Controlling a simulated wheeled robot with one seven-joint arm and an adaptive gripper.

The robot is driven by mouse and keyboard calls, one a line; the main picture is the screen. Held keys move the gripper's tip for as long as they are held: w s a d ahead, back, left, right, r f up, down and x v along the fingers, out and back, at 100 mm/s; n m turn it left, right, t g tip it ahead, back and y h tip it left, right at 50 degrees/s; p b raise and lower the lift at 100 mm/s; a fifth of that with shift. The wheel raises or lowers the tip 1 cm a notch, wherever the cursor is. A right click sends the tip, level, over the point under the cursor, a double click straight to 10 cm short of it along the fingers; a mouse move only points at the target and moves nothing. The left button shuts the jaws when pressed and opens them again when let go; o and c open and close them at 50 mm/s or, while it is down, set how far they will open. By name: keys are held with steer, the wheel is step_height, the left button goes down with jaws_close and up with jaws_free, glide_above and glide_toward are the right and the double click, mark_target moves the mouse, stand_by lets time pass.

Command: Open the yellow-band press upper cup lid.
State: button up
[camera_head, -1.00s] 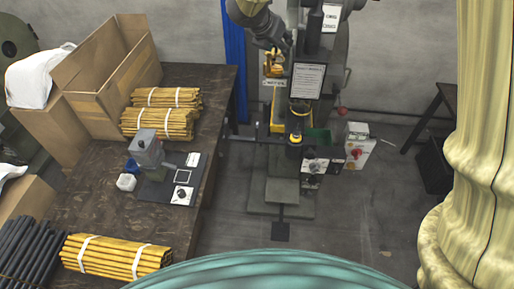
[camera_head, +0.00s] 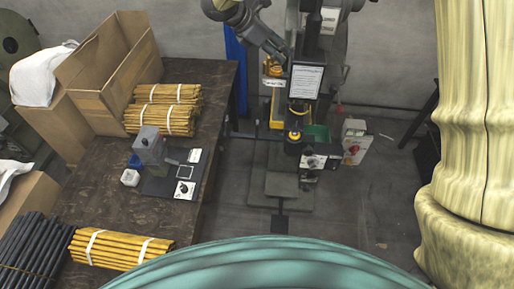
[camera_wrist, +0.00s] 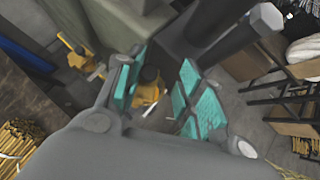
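The press (camera_head: 300,110) stands beyond the table, with a white notice on its front and yellow bands below it. A small yellow-orange cup (camera_head: 273,70) sits at the press's upper left; whether its lid is open is too small to tell. My gripper (camera_head: 284,56) reaches in from above, close beside that cup; its fingers are hard to make out there. In the wrist view my gripper (camera_wrist: 156,86) has its teal pads apart. A yellow part with a dark top (camera_wrist: 148,90) shows between or behind the pads; I cannot tell whether they touch it. Another yellow part (camera_wrist: 74,52) is at left.
A dark table (camera_head: 105,190) at left holds a cardboard box (camera_head: 110,75), yellow rod bundles (camera_head: 165,110), dark rods (camera_head: 35,250) and a small grey press (camera_head: 148,146). A control box (camera_head: 354,142) stands right of the press.

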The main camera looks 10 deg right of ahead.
steer(key=shift+s+a+m+g, duration=0.1)
steer(key=shift+s+m+g, duration=0.05)
steer(key=shift+m+g, duration=0.4)
steer(key=shift+a, duration=0.15)
steer(key=w+b+v, duration=0.1)
steer(key=b+v, duration=0.4)
steer(key=v, duration=0.6)
steer(key=s+f+m+g+y+b, duration=0.1)
steer(key=s+f, duration=0.3)
steer(key=f, duration=0.8)
steer(key=s+f+m+g+y+b, duration=0.1)
steer(key=s+f+m+y, duration=0.1)
steer(key=f, duration=1.1)
steer(key=s+f+m+g+y+b, duration=0.1)
steer(key=s+f+y, duration=0.2)
steer(key=f, duration=1)
steer(key=s, duration=0.3)
steer(key=shift+s+y, duration=0.3)
steer(key=shift+a+f, duration=0.1)
steer(key=shift+a, duration=0.05)
